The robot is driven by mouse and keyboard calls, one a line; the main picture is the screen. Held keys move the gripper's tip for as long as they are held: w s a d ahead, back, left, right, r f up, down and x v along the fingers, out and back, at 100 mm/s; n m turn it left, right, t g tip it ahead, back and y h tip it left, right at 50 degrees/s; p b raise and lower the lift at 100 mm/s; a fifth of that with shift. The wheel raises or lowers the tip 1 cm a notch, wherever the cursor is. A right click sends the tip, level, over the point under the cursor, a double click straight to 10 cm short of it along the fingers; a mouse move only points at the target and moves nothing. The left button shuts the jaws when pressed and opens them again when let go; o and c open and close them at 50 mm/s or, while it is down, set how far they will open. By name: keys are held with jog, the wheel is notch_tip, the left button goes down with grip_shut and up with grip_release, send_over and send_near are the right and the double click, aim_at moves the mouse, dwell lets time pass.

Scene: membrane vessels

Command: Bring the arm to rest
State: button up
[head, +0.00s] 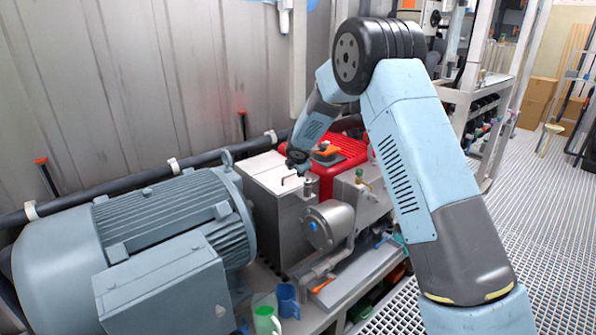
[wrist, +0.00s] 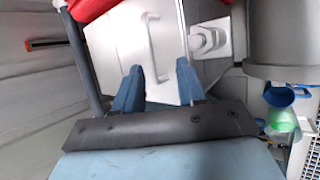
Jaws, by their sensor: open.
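My gripper (wrist: 160,82) is open in the wrist view, its two blue fingers apart with nothing between them. Beyond the fingers is the light metal top of a box (wrist: 122,42) with a thin handle (wrist: 153,50) and a round-headed fitting (wrist: 205,40). In the head view my arm reaches up, bends at a black joint and comes down over the same metal box (head: 272,180). My gripper (head: 301,168) is small there, near the box's top, and its fingers are hard to make out. I cannot tell whether it touches the box.
A large grey-blue motor (head: 130,240) stands left of the box. A red unit (head: 345,160) sits behind it. A green cup (head: 266,321) and a blue cup (head: 288,300) stand low in front. A dark pipe (head: 110,190) runs along the wall. Grated floor (head: 545,220) lies open at right.

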jog(key=s+d+r+m+h, duration=0.1)
jog(key=s+d+r+m, duration=0.45)
jog(key=d+r, duration=0.35)
jog(key=s+d+r+m+h, duration=0.1)
jog(key=s+d+r+m, duration=0.3)
jog(key=s+d+r, duration=0.55)
jog(key=s+d+r+m+g, duration=0.1)
jog(key=s+d+r+m, duration=0.25)
jog(key=s, duration=0.35)
jog(key=s+d+r+m, duration=0.3)
jog(key=s+r, duration=0.2)
jog(key=s, duration=0.1)
jog(key=s+d+m, duration=0.1)
jog(key=s+m, duration=0.3)
jog(key=s, duration=0.9)
jog(key=s+d+f+m+g+y, duration=0.1)
jog(key=s+m, duration=0.4)
jog(key=s, duration=0.8)
jog(key=shift+s+d, duration=0.15)
jog(key=shift+d, duration=0.15)
